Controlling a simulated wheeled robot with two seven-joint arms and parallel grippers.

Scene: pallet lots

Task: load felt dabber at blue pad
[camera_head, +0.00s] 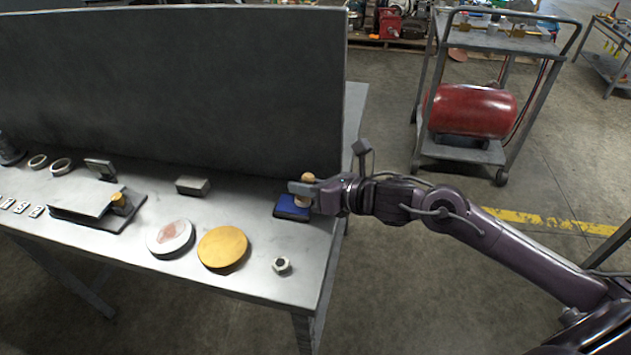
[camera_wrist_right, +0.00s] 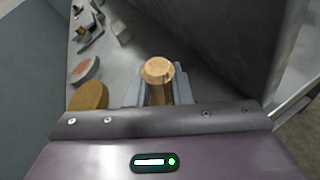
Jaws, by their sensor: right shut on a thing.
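The felt dabber (camera_head: 307,178) has a light wooden handle and stands roughly upright over the blue pad (camera_head: 287,209) at the right end of the bench. My right gripper (camera_head: 303,188) is shut on the dabber's handle. In the right wrist view, the round wooden top of the dabber (camera_wrist_right: 158,70) shows between the fingers. The dabber's lower end is largely hidden by the gripper, so I cannot tell whether it touches the pad. My left gripper is not in view.
A yellow disc (camera_head: 222,247), a white disc with a reddish patch (camera_head: 170,238) and a hex nut (camera_head: 282,265) lie left of and in front of the pad. A tall grey panel (camera_head: 190,85) stands behind. A small grey block (camera_head: 193,186) lies near it.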

